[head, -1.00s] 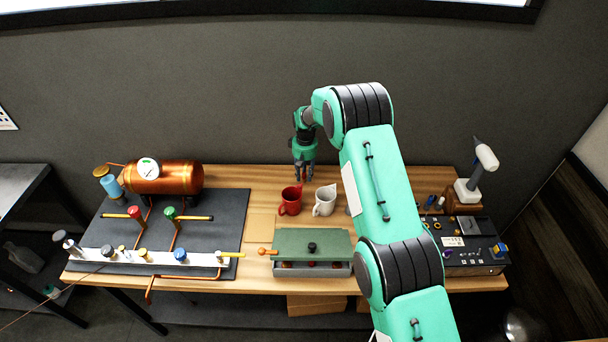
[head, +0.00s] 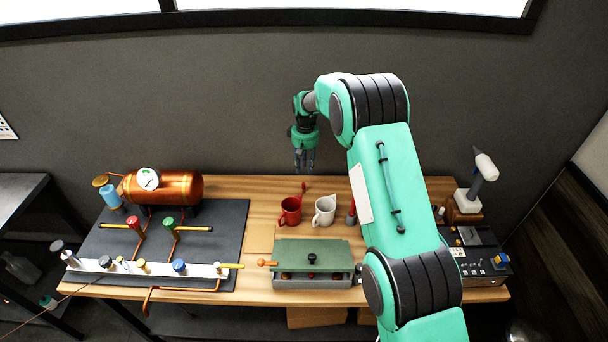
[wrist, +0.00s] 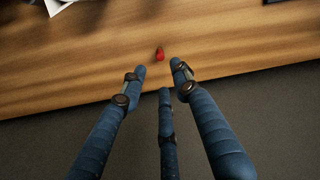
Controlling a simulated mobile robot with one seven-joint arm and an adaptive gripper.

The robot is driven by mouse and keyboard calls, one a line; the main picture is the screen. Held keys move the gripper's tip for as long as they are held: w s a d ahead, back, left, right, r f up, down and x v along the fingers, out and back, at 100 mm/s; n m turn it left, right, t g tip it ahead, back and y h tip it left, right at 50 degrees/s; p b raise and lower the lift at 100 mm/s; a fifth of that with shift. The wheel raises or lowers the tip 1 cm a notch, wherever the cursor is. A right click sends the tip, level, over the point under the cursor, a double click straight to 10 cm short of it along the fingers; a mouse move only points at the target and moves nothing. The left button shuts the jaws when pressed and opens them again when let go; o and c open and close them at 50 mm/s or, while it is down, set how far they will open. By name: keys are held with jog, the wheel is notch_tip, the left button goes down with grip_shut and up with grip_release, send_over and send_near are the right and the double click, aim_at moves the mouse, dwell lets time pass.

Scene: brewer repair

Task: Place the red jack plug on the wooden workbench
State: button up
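The red jack plug (wrist: 160,53) lies on the wooden workbench (wrist: 90,75) in the wrist view, a little beyond my fingertips. In the head view a small red piece (head: 303,187), which looks like the same plug, shows on the bench just behind the red mug. My gripper (head: 304,166) hangs above the back edge of the workbench (head: 225,196). In the wrist view my gripper (wrist: 160,75) has its fingers spread with nothing between them, and there is a gap to the plug.
The red mug (head: 290,212) and a white jug (head: 324,211) stand near the plug. A green-lidded box (head: 312,258) is in front. A copper boiler (head: 163,187) is on the left, a control panel (head: 478,255) on the right. A dark wall (head: 230,110) stands behind the bench.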

jog(key=shift+r, duration=0.8)
jog(key=s+d+r+m+t, duration=0.1)
jog(key=s+d+r, duration=0.3)
jog(key=s+r, duration=0.5)
jog(key=s+d+r+m+t, duration=0.1)
jog(key=s+d+r, duration=0.4)
jog(key=r, duration=0.7)
jog(key=s+d+r+m, duration=0.1)
jog(key=s+d+r, duration=0.3)
jog(key=s+r, duration=0.55)
jog(key=s+d+r+m+t, duration=0.1)
jog(key=s+d+r, duration=0.25)
jog(key=s, duration=0.55)
jog(key=s+d+r+t, duration=0.15)
jog(key=s+r, duration=0.25)
jog(key=s, duration=0.4)
jog(key=s+d+f+m, duration=0.1)
jog(key=s+d+f, duration=0.1)
jog(key=s, duration=0.7)
jog(key=s+d+f+m, duration=0.1)
jog(key=s+f, duration=0.1)
jog(key=s, duration=0.7)
jog(key=shift+s+d+t, duration=0.25)
jog(key=shift+d+t, duration=0.15)
jog(key=shift+t, duration=0.05)
